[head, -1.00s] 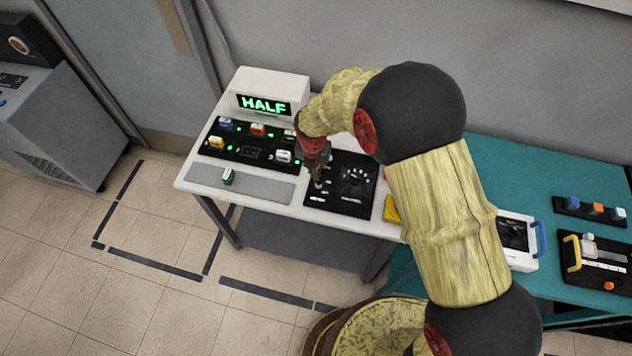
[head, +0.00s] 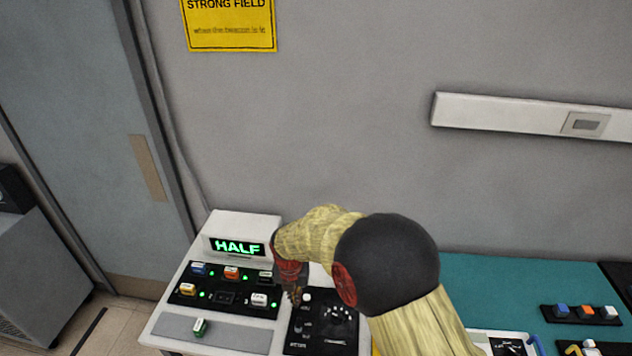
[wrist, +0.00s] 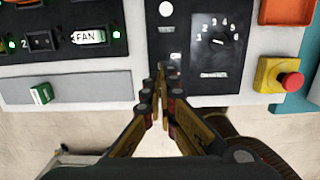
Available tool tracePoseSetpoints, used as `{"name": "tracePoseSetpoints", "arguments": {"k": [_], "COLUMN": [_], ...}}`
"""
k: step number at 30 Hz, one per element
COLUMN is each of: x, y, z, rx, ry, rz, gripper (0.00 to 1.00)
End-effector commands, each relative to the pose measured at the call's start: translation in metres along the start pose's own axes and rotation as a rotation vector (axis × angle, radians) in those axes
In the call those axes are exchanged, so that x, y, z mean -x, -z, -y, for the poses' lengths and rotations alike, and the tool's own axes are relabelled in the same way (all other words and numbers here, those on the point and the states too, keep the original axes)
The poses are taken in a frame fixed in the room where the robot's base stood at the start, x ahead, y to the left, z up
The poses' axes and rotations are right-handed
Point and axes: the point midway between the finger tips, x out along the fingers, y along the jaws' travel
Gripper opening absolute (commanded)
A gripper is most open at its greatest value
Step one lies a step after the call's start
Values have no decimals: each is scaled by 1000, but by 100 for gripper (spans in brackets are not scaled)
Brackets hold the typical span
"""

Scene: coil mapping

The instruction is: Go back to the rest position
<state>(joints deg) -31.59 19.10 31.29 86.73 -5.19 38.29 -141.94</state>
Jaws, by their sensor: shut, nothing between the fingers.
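My gripper (head: 294,299) points down over the left edge of the black dial panel (head: 322,335) on the white table. In the wrist view, my gripper (wrist: 160,84) has its fingers together with nothing between them. The panel shows there too, with a numbered dial (wrist: 218,40) and a white button (wrist: 166,8). I cannot tell from these views whether the fingertips touch the panel. My arm's bend hides part of the table to its right.
A display reading HALF (head: 238,247) stands behind a black board (head: 225,290) with coloured blocks and green lights. A green block (head: 200,327) lies on a grey strip (head: 172,326). A red button on a yellow box (wrist: 288,82) sits right of the panel. A teal table (head: 500,285) is at right.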

Motion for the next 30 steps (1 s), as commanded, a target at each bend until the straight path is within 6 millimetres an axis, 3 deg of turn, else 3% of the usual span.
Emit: {"name": "tracePoseSetpoints", "arguments": {"k": [5, 8, 15, 23, 30], "x": [0, 0, -8, 43, 106], "y": [0, 3, 48, 84, 120], "z": [0, 2, 30, 78, 148], "rx": [-90, -258, -830, -1508, -2186], "ry": [1, 8, 100, 154, 115], "rz": [-1, -8, -70, -56, -26], "gripper": [0, 0, 0, 0, 0]}}
